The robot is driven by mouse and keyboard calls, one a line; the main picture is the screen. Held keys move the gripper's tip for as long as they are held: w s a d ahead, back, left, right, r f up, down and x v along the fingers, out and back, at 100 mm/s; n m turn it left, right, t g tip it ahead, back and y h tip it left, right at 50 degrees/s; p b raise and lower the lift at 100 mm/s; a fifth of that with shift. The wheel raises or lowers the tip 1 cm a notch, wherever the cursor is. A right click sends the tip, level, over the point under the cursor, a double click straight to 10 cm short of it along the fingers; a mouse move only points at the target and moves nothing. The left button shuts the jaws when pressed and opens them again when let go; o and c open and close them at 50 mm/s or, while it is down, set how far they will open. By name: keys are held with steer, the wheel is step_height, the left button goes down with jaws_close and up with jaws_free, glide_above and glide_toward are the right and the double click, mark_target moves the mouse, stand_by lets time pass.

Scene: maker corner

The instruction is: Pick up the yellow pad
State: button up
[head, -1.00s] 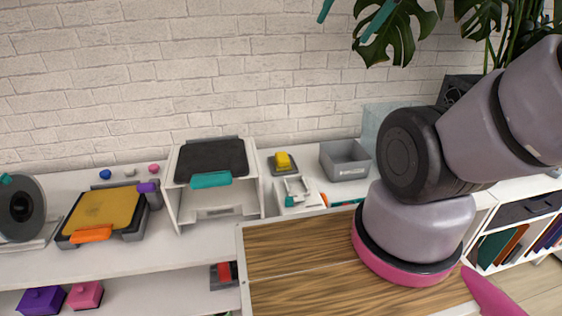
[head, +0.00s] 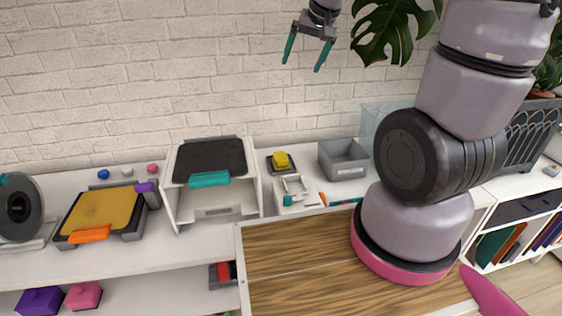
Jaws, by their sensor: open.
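The yellow pad (head: 281,160) is a small yellow block sitting on a dark square base (head: 272,168) on the white counter, near the wall. It stands just right of the white open-fronted stand with the black top. My gripper (head: 305,62) is at the top of the head view, high above the counter and in front of the brick wall. Its two teal fingers point down and are spread apart with nothing between them. The gripper is well above the yellow pad and a little to its right in the picture.
The white stand (head: 168,190) with a teal handle is left of the pad. A grey bin (head: 338,171) is to its right, and a white device (head: 294,191) lies just in front. A wooden board (head: 290,255) is nearer me. Plant leaves (head: 395,28) hang at the upper right.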

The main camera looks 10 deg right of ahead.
steer(key=w+a+f+n+g, duration=0.1)
steer(key=w+f, duration=0.2)
steer(key=f, duration=0.3)
steer(key=w+a+f, duration=0.1)
steer(key=w+f, duration=0.3)
steer(key=f, duration=0.3)
steer(key=n+h, duration=0.2)
glide_toward(281, 155)
steer(key=x, duration=0.4)
steer(key=shift+a+f, duration=0.3)
steer(key=shift+f, duration=0.1)
steer(key=x, duration=0.5)
steer(key=shift+w+d+f, duration=0.2)
steer(key=shift+d+f, duration=0.05)
steer(key=c, duration=1.4)
steer(key=shift+o, duration=0.2)
step_height(281, 155, up, 10)
steer(key=shift+r, duration=0.1)
